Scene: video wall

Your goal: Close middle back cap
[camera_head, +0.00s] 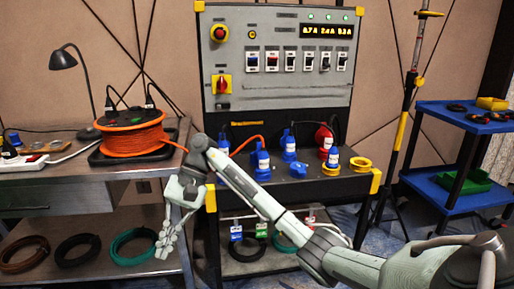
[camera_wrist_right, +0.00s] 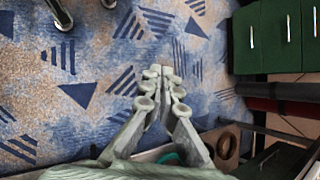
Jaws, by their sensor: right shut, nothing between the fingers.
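On the black bench of the control panel (camera_head: 279,80) stand several plugs and sockets. A blue one (camera_head: 262,163) is at the front left and a blue one (camera_head: 288,146) sits further back in the middle. A red one (camera_head: 324,137) is at the back right, with a blue one (camera_head: 333,157) before it. A low blue cap (camera_head: 298,169) and two yellow rings (camera_head: 360,164) are at the front. I cannot tell which part is the middle back cap or whether it is open. My right gripper (camera_head: 164,246) is shut and empty, left of the bench and below its top; its fingers also show in the wrist view (camera_wrist_right: 165,78).
An orange cable reel (camera_head: 133,133) stands on the metal table at left, with coiled cables (camera_head: 78,249) on its lower shelf. A blue shelf cart (camera_head: 450,190) is at right. Patterned carpet (camera_wrist_right: 80,110) lies under the fingers in the wrist view.

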